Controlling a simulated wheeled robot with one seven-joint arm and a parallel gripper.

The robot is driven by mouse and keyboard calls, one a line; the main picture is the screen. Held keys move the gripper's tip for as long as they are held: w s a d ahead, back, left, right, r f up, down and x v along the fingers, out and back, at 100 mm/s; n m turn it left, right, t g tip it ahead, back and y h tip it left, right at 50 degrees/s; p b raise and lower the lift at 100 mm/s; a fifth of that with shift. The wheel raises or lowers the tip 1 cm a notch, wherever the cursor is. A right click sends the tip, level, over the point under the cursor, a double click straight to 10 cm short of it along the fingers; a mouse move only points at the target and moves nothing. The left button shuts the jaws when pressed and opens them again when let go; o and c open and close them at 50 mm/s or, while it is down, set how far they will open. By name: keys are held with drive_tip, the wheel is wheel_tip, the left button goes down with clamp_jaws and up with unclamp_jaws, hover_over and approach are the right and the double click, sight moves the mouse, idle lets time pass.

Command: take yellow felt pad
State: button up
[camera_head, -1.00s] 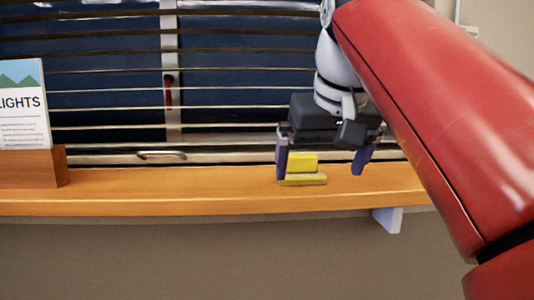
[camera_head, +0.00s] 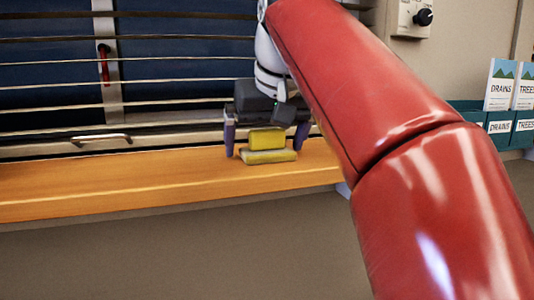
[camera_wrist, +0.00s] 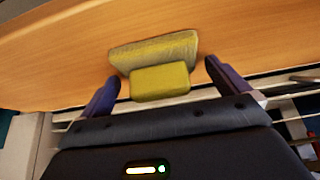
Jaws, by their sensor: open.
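The yellow felt pad (camera_head: 268,157) lies on the wooden sill, a pale yellow slab with a smaller, brighter yellow block (camera_head: 267,140) on it. In the wrist view the slab (camera_wrist: 155,50) lies beyond the block (camera_wrist: 160,83). My gripper (camera_head: 265,144) is open and points down, with one dark blue finger at each side of the block. In the wrist view the fingers (camera_wrist: 161,77) stand apart from the block, with gaps on both sides. Nothing is held.
The wooden sill (camera_head: 100,185) runs below window blinds (camera_head: 180,65), close behind my gripper. A metal handle (camera_head: 101,139) sits at the window's bottom. A teal leaflet rack (camera_head: 470,108) stands at the right. The sill to the left of the pad is clear.

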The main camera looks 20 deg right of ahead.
drive_tip(key=c, duration=1)
drive_tip(key=shift+r, duration=0.2)
